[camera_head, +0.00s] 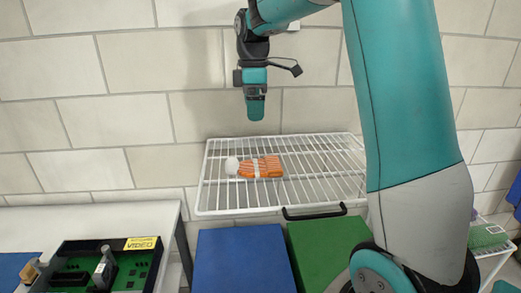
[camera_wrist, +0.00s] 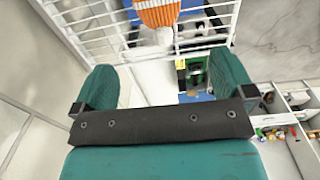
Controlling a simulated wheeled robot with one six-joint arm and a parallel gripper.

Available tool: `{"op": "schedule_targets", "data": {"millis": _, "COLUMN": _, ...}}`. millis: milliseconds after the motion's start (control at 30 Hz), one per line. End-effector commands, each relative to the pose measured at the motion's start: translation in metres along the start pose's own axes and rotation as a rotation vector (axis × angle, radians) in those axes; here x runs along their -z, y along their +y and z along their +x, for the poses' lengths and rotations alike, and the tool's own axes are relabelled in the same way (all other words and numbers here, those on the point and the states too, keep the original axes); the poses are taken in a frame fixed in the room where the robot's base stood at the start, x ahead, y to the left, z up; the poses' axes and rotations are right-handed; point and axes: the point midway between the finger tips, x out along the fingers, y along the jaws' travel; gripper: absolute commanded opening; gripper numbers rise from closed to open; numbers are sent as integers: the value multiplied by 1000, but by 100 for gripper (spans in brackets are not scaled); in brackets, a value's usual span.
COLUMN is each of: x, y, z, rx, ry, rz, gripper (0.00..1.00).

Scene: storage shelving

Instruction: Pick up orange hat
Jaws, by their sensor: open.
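The orange hat (camera_head: 262,167) is knitted, with a white band and a white pompom at its left end. It lies on its side on a white wire rack (camera_head: 325,185), left of the rack's middle. My gripper (camera_head: 256,112) hangs above the rack's back edge, pointing down, higher than the hat and apart from it. In the wrist view the hat (camera_wrist: 158,14) shows at the top edge, partly cut off, beyond my fingers. My gripper (camera_wrist: 170,85) has its two teal fingers spread wide there, with nothing between them.
A tiled wall stands close behind the rack. Below the rack are a blue panel (camera_head: 244,260) and a green panel (camera_head: 325,250). A white table (camera_head: 90,218) with a green circuit-board tray (camera_head: 105,262) stands at the left. Shelves with small items (camera_wrist: 285,125) show at the right in the wrist view.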

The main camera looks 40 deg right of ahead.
Motion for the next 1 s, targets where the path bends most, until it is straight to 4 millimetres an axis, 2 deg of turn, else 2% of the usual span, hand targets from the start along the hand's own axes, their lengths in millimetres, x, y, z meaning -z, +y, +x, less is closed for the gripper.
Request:
{"op": "schedule_targets", "data": {"millis": 67, "x": -3, "y": 4, "z": 5, "rx": 6, "ry": -4, "rz": -6, "gripper": 100}}
{"op": "schedule_targets", "data": {"millis": 500, "x": 0, "y": 2, "z": 99, "rx": 6, "ry": -4, "rz": -11, "gripper": 100}}
{"op": "schedule_targets", "data": {"millis": 833, "x": 2, "y": 3, "z": 128, "rx": 5, "ry": -3, "rz": -12, "gripper": 100}}
{"op": "schedule_targets", "data": {"millis": 1000, "x": 4, "y": 4, "z": 155, "rx": 5, "ry": -4, "rz": -11, "gripper": 100}}
